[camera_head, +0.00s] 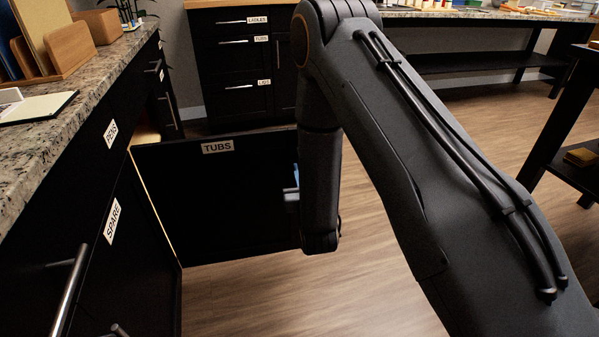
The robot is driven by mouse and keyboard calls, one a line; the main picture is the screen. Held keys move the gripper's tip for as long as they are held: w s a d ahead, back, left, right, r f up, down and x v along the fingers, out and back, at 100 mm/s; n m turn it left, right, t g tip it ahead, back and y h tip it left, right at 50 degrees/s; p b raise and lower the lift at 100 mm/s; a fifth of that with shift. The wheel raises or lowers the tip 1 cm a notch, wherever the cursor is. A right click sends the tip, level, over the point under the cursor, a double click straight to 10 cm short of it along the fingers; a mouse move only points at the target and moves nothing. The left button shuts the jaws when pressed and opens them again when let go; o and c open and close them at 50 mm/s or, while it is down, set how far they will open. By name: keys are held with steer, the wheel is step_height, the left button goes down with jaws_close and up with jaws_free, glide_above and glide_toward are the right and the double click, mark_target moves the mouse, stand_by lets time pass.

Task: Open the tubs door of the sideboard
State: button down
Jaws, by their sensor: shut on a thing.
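The tubs door (225,205) of the black sideboard (95,175) stands swung out into the room at a wide angle. Its labelled front face is toward me. A lit strip of the sideboard's inside shows at the door's left side. My gripper (291,194) is at the door's right end, mostly hidden behind my own arm. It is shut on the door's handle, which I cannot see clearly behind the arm.
The spare door (110,245) and the pens drawer (108,140) are shut on the near side. The granite top (50,135) holds a wooden organiser (50,55). Another black cabinet (240,65) stands behind the door. Wooden floor (260,290) is clear in front of the door.

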steer(key=c, duration=1.8)
jaws_free()
steer(key=shift+a, duration=0.35)
steer(key=shift+c, duration=0.2)
steer(key=shift+d, duration=0.35)
steer(key=s+p, duration=0.1)
steer(key=s, duration=0.6)
steer(key=shift+s+d, duration=0.35)
steer(key=shift+s, duration=0.05)
